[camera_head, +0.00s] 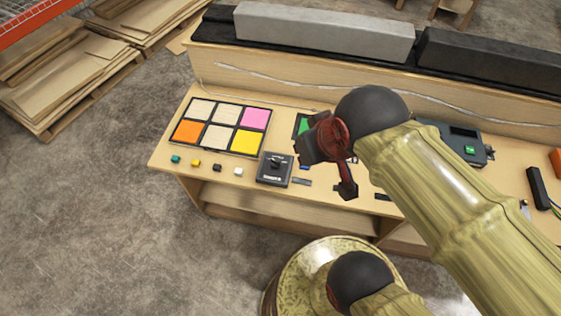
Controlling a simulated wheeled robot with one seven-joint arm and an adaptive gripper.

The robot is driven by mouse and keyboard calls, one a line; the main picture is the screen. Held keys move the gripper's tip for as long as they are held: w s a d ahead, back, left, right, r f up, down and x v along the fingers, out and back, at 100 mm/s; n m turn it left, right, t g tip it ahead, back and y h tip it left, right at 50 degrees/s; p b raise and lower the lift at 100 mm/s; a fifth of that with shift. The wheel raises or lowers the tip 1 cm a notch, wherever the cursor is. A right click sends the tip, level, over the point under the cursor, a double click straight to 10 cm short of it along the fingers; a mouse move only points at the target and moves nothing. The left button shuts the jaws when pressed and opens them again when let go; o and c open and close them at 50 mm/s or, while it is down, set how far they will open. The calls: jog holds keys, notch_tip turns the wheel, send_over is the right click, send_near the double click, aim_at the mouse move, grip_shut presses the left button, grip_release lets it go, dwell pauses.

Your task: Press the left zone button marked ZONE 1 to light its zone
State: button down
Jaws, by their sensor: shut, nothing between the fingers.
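No ZONE 1 lettering is readable in the head view, so I cannot tell which part is that button. A panel of six square tiles (222,125) lies on the wooden bench; some tiles are plain wood, others pink, orange and yellow. A black control box (274,169) with a knob sits right of the panel, its label too small to read. Small teal (175,159), yellow (195,162), black (217,167) and white (239,171) blocks line the front edge. My gripper (347,189) is shut and empty, right of the control box. It and my arm hide the bench behind them.
A green-faced item (302,125) is partly hidden behind my gripper. A dark device (460,143) stands farther right. Grey (325,32) and black (490,60) long blocks top the raised back shelf.

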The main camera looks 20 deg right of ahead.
jog(key=shift+w+a, duration=0.15)
jog(key=shift+a, duration=0.2)
